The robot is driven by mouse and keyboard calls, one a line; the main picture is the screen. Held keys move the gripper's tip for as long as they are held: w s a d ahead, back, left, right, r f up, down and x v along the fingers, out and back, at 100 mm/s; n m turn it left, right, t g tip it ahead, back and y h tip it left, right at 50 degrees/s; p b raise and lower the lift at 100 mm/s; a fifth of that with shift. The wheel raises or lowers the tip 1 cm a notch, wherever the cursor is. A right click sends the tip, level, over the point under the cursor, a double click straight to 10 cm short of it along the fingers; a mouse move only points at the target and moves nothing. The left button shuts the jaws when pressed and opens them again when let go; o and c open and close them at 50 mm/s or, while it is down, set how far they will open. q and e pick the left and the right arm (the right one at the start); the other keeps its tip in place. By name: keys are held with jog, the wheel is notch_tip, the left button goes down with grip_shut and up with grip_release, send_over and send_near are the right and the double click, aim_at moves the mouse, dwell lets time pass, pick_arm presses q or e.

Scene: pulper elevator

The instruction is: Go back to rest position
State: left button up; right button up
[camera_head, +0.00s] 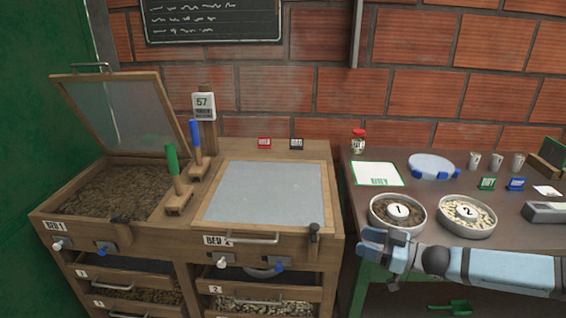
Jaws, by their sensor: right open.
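My right gripper (372,249) is at the lower centre-right of the head view, its arm coming in from the right. It is open, with nothing seen between its fingers. It is just in front of the right table's front edge, below the bowl marked 1 (397,228). That bowl holds dark brown matter. The bowl marked 2 (467,230), with pale beans, stands to its right. My left gripper is not in view.
A wooden cabinet (124,232) stands at left. Its BED 1 lid (125,108) is raised; the BED 2 lid (266,194) is closed. A green-handled tool (172,165) and a blue-handled tool (195,140) stand between them. A white board (379,172) and cups (495,162) are on the table.

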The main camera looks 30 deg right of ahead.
jog(key=s+a+f+m+h, duration=0.35)
jog(key=s+a+f, duration=0.35)
jog(key=a+f, duration=0.4)
jog(key=s+a+f+g+h, duration=0.1)
jog(key=s+a+f, duration=0.2)
jog(key=a, duration=0.2)
jog(key=s+a+f+m+g+h, duration=0.1)
jog(key=s+a+f, duration=0.1)
jog(key=a, duration=0.3)
jog(key=s+a+f+g+h, duration=0.2)
jog(key=s+a+f, duration=0.1)
jog(key=a, duration=0.2)
pick_arm(q)
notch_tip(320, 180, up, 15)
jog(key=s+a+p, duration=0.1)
jog(key=p, duration=1.9)
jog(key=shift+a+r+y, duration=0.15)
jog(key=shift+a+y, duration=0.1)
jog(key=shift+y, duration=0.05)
pick_arm(e)
notch_tip(320, 180, up, 16)
jog(key=d, duration=0.1)
jog(key=shift+s+t, duration=0.3)
jog(key=shift+s, duration=0.1)
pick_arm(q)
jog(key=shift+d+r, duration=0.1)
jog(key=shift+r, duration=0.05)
